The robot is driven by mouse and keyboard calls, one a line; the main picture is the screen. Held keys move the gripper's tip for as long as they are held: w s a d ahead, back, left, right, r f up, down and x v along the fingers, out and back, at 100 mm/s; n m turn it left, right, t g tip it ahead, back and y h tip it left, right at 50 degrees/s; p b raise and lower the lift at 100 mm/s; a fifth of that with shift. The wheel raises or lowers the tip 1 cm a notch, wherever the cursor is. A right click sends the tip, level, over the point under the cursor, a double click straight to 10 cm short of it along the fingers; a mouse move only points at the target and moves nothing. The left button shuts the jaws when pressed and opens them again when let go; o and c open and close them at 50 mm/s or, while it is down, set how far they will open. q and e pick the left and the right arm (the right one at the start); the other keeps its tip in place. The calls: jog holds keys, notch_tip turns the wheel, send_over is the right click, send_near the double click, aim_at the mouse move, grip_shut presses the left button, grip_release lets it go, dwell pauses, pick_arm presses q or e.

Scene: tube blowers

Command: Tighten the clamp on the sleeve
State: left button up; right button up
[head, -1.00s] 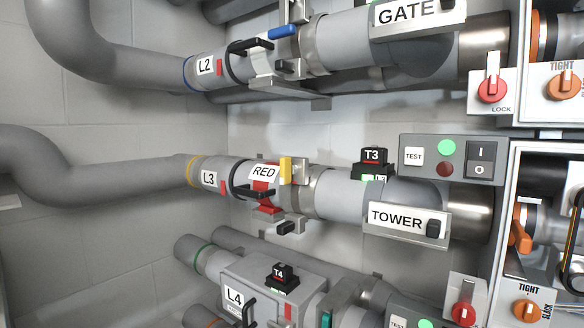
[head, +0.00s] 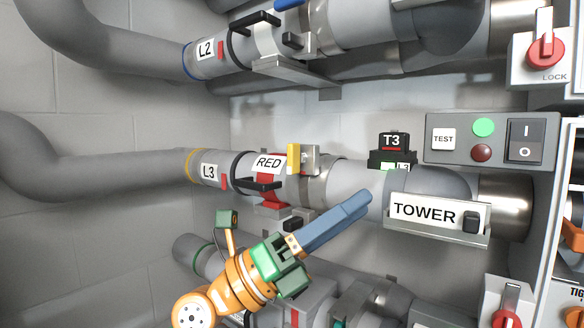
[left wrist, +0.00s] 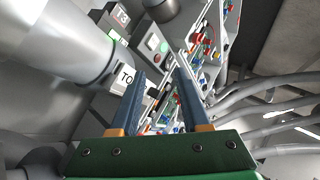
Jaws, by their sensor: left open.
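A dark knob (head: 293,224) shows below. My left gripper (head: 356,208) is open and empty, its blue fingers pointing up and right, in front of the pipe just left of the TOWER sign (head: 424,211). In the left wrist view, the open fingers (left wrist: 160,76) have nothing between them. My right gripper is out of view.
The L2 pipe (head: 345,30) runs above. A black T3 unit (head: 392,148) sits on the L3 pipe. A test panel (head: 490,139) and red lock switch (head: 545,50) stand at right. My arm covers much of the lower pipe. Bare wall (head: 80,95) is at left.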

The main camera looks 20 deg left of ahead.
pick_arm(q)
jog(key=r+m+y, duration=0.2)
jog(key=m+y, duration=0.2)
jog(key=n+t+y, duration=0.4)
jog(key=t+y, duration=0.1)
jog(key=y, duration=0.6)
send_near(289, 147)
jog(key=w, duration=0.2)
jog(key=p+x, duration=0.2)
jog(key=x, duration=0.1)
jog(key=p+x, duration=0.1)
jog(key=x, duration=0.3)
jog(key=shift+s+d+r+p, duration=0.1)
jog(key=shift+d+p, duration=0.25)
jog(key=shift+d, duration=0.05)
jog(key=shift+w+d+f, duration=0.1)
jog(key=shift+w+f, duration=0.1)
jog(key=shift+w, duration=0.15)
jog(key=shift+s, duration=0.2)
jog(key=shift+c, duration=0.4)
grip_shut()
